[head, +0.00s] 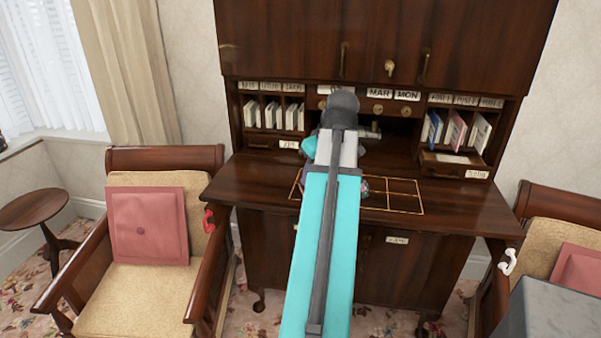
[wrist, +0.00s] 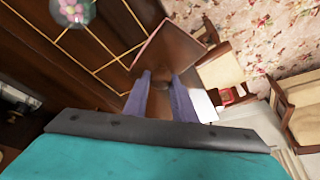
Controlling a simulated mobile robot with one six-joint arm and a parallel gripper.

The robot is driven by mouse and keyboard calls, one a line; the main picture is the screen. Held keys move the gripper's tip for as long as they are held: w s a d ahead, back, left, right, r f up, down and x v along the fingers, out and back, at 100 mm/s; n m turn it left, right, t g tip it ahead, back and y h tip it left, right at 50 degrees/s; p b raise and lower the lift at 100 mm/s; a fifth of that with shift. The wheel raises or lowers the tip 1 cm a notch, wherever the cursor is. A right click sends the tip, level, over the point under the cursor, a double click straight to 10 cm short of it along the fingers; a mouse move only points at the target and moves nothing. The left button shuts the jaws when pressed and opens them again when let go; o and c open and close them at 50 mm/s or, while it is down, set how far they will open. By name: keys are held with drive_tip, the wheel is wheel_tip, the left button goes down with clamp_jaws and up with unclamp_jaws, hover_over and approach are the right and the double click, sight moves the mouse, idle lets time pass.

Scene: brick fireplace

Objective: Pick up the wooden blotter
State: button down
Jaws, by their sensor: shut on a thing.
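In the wrist view my gripper (wrist: 162,84) has its two pale purple fingers on either side of a brown wooden thing, which I take to be the wooden blotter (wrist: 159,100). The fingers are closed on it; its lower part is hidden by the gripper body. Whether it touches the desk I cannot tell. In the head view my turquoise arm reaches over the desk and hides the fingers and the blotter.
The dark wooden desk (head: 256,180) has a gold-lined grid (head: 405,195) on its top. A glass ball with a pink flower (wrist: 72,11) sits near the grid. Pigeonholes stand behind. Chairs with pink cushions flank it, left (head: 147,226) and right (head: 580,278).

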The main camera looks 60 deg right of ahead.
drive_tip(key=shift+s+a+r+b, duration=0.1)
drive_tip(key=shift+s+a, duration=0.2)
drive_tip(key=shift+s, duration=0.4)
drive_tip(key=shift+s+a+r+b, duration=0.15)
drive_tip(key=shift+s+a, duration=0.2)
drive_tip(key=shift+s, duration=0.35)
drive_tip(key=shift+s+a+f+b, duration=0.1)
drive_tip(key=shift+s+a, duration=0.2)
drive_tip(key=shift+s, duration=0.4)
drive_tip(key=shift+w, duration=0.15)
drive_tip(key=w+a+f+n+y, duration=0.1)
drive_tip(key=w+a+f+n, duration=0.15)
drive_tip(key=w+a, duration=0.95)
drive_tip(key=w+a+f+n+y, duration=0.15)
drive_tip(key=w+a+n, duration=0.25)
drive_tip(key=w+a, duration=0.75)
drive_tip(key=w+a+f, duration=0.1)
drive_tip(key=w+a, duration=0.5)
drive_tip(key=a, duration=0.3)
drive_tip(key=w+a+f+m, duration=0.1)
drive_tip(key=w+a, duration=0.6)
drive_tip(key=a, duration=0.3)
drive_tip(key=w+a+f+m, duration=0.1)
drive_tip(key=w+a, duration=0.5)
drive_tip(key=a, duration=0.3)
drive_tip(key=shift+w+a+f+h, duration=0.3)
drive_tip(key=shift+a+f+h, duration=0.05)
drive_tip(key=shift+a, duration=0.05)
